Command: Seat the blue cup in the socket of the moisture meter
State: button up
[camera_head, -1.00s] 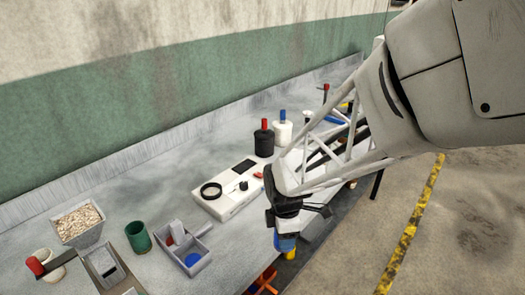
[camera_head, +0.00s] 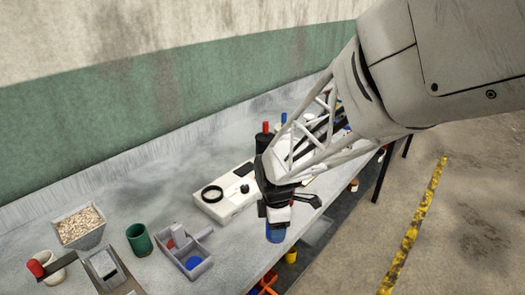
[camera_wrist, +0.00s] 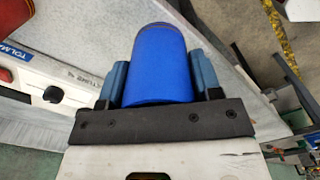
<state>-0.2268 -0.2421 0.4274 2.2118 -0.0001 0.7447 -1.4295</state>
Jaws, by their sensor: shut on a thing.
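The blue cup (camera_wrist: 162,62) is held between the two fingers of my gripper (camera_wrist: 162,85) in the wrist view. In the head view the cup (camera_head: 275,233) hangs below my gripper (camera_head: 278,215), at the front edge of the bench. The moisture meter (camera_head: 236,208) is a white box on the bench, just left of my gripper. Its round socket with a black rim (camera_head: 212,194) is at the left end and looks empty. Part of the meter's right end is hidden behind my arm. The white meter also shows at the left of the wrist view (camera_wrist: 58,72).
A grey divided tray (camera_head: 187,250) and a green cup (camera_head: 139,239) stand left of the meter. A bin of grain (camera_head: 80,224) is farther left. Red- and blue-topped containers behind the meter are partly hidden by my arm. Bare bench lies behind the meter.

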jog(key=w+a+r, duration=0.2)
jog(key=w+a, duration=0.7)
jog(key=w+a+r, duration=0.3)
jog(key=w+a, duration=0.7)
jog(key=shift+w+a, duration=0.15)
jog(key=shift+w, duration=0.05)
jog(key=shift+f, duration=0.2)
jog(key=shift+f, duration=1.75)
jog(key=shift+f, duration=1.3)
dwell(1.0)
jog(key=o, duration=1.2)
